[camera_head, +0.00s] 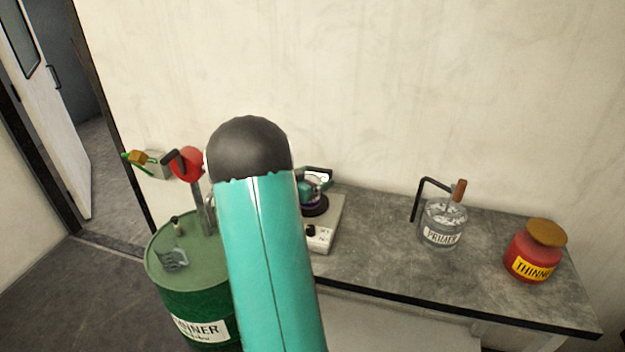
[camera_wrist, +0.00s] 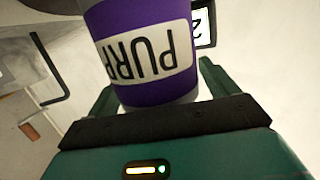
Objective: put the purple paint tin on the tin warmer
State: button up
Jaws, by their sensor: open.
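The purple paint tin (camera_wrist: 150,90) fills the upper middle of the wrist view, its white label partly readable as "PURP". My gripper (camera_wrist: 158,80) is open, with a teal finger on either side of the tin. In the head view my gripper (camera_head: 317,180) is partly hidden behind my arm. A purple sliver of the tin (camera_head: 314,206) shows just below it, over the dark round plate of the tin warmer (camera_head: 322,235). The tin appears to stand on that plate, but its base contact is mostly hidden.
The warmer sits at the left end of a grey bench (camera_head: 380,250). A primer jar (camera_head: 442,228) with a bent black rod and a red thinner can (camera_head: 530,262) stand to the right. A green drum (camera_head: 185,285) stands at the left.

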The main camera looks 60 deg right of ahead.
jog(key=w+a+r+n+t+y, duration=0.4)
jog(key=w+a, duration=0.3)
jog(key=a, duration=0.5)
jog(key=w+a+r+n+t+y, duration=0.1)
jog(key=w+a+r+n+t, duration=0.35)
jog(key=a, duration=0.75)
jog(key=w+a+r+n+t+y, duration=0.25)
jog(key=w+a+r+t, duration=0.25)
jog(key=w+a+t, duration=0.5)
jog(key=s+a+r+n+g+y, duration=0.1)
jog(key=s+a+n+g+y, duration=0.15)
jog(key=a, duration=0.65)
jog(key=s+a+r+n+g+y, duration=0.1)
jog(key=s+a+n+g+y, duration=0.2)
jog(key=a, duration=0.6)
jog(key=s+a+f+n+g+y, duration=0.1)
jog(key=s+a+n, duration=0.1)
jog(key=s, duration=0.6)
jog(key=s+a+f+n+g+y, duration=0.1)
jog(key=s+a+n+g, duration=0.1)
jog(key=s+a, duration=0.3)
jog(key=s, duration=0.3)
jog(key=shift+s+f+g, duration=0.15)
jog(key=shift+f+g, duration=0.15)
jog(key=shift+f, duration=0.05)
